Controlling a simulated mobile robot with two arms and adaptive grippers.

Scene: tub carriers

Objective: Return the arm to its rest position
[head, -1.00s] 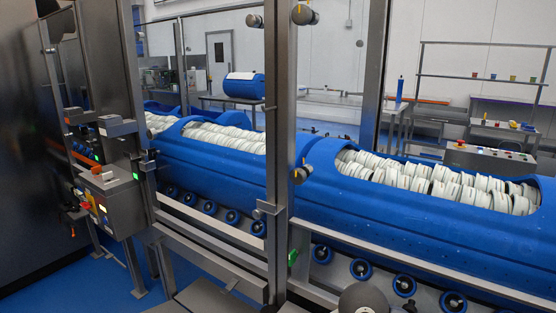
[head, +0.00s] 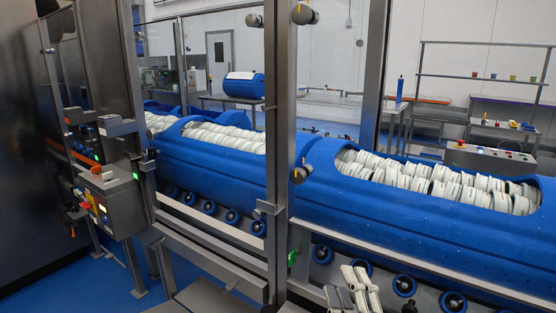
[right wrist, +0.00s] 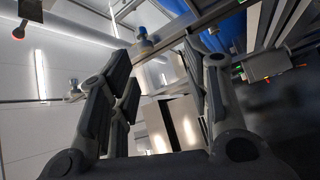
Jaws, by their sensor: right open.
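My right gripper (head: 345,280) shows at the bottom edge of the head view, right of the centre post. Its pale fingers point up and are apart, in front of the rollers under the blue tub. In the right wrist view, the two dark jointed fingers of the right gripper (right wrist: 160,70) stand wide apart with nothing between them. The right arm behind the gripper is mostly out of the head view. My left gripper is not in view.
A long blue tub (head: 420,222) filled with white round pieces lies behind a steel frame post (head: 280,150). A control box (head: 115,205) with buttons stands at left. Blue floor (head: 60,290) is clear at lower left. A work table with a control panel (head: 490,158) stands at back right.

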